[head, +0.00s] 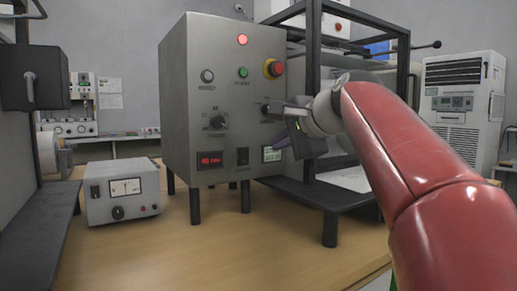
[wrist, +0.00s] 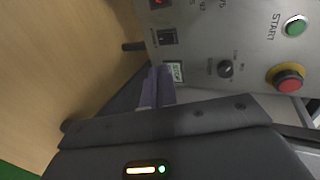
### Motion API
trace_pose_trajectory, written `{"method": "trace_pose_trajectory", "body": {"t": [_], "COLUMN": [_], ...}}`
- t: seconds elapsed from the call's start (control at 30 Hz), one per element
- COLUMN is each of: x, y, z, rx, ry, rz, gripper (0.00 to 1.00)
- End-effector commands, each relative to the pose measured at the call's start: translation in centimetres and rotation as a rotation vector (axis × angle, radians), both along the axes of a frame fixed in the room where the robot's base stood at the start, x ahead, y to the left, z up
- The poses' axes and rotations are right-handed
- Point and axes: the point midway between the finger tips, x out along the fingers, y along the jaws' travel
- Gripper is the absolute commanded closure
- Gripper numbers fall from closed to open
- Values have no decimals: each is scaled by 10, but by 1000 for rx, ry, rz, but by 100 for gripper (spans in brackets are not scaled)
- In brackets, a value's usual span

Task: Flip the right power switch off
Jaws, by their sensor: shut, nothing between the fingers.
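The grey cabinet (head: 222,85) carries a black rocker switch (head: 242,156) low on its front, left of a small lit display (head: 271,154). The rocker also shows in the wrist view (wrist: 168,37); its position is too small to read. A second small rocker (head: 95,192) is on the white meter box at left. My gripper (head: 279,146) is at the cabinet's lower right front, right of the cabinet's rocker. Its purple fingers (wrist: 157,72) are shut and empty, with tips beside the display. I cannot tell whether they touch the panel.
A red emergency button (head: 274,68), green button (head: 243,72) and dark knob (head: 217,122) are on the panel. The meter box (head: 124,191) stands left of the cabinet. A black frame (head: 315,80) stands at right. The wooden table (head: 200,255) is clear in front.

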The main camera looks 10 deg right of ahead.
Motion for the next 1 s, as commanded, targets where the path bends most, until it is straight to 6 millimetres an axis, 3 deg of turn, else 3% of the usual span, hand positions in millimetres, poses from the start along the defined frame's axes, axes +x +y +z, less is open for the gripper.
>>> {"method": "trace_pose_trajectory", "body": {"t": [0.17, 0.5, 0.6, 0.8, 1.0], "x": [22, 84, 100, 118, 121], "y": [8, 28, 33, 38, 39], "z": [-13, -42, -38, -36, -36], "rx": [-1, -1, -2, -1, -1], "ry": [4, 4, 1, 1, 0], "rz": [3, 3, 3, 1, 0], "gripper": [100, 100, 100, 100, 100]}}
